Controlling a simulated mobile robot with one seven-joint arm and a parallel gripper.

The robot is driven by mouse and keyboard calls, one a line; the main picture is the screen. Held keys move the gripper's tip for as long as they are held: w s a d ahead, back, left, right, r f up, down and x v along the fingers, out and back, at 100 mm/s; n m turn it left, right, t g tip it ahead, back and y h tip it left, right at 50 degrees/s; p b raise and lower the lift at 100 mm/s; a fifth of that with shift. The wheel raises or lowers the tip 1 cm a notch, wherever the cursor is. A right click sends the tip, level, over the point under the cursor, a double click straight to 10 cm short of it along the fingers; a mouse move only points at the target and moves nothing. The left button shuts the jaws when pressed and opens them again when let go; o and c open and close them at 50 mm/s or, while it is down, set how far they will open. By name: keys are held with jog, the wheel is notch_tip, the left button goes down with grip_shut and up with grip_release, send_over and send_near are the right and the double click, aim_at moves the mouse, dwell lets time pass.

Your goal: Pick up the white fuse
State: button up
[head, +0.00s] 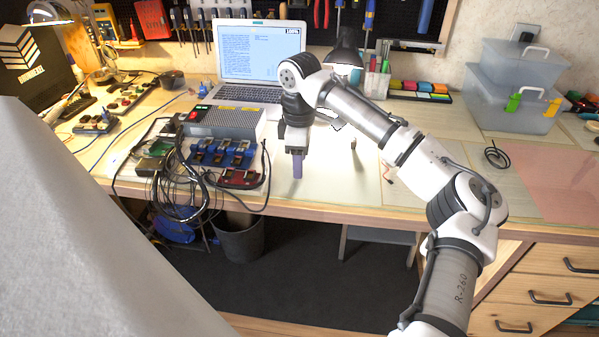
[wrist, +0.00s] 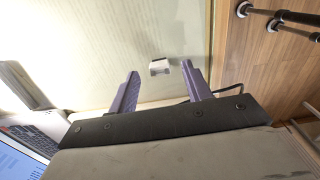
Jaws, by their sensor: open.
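The white fuse (wrist: 160,66) shows in the wrist view as a small pale block on the light work surface, with a darker side facing the camera. It lies between the tips of my gripper (wrist: 160,70) as seen in that view, with a gap to each purple finger. I cannot tell how far below the tips it is. In the head view my gripper (head: 297,174) points down over the front part of the bench. The fuse cannot be made out there. My gripper is open and empty.
A grey power box (head: 223,121) with blue-based parts and bundled black cables stands left of my gripper. An open laptop (head: 259,58) is behind it. The bench's front edge (head: 330,212) is close. Clear plastic boxes (head: 515,88) stand at the back right.

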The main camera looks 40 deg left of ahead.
notch_tip(320, 180, down, 2)
jog(key=shift+f, duration=0.1)
jog(key=c, duration=1.1)
jog(key=shift+o, duration=0.2)
jog(key=shift+r, duration=0.2)
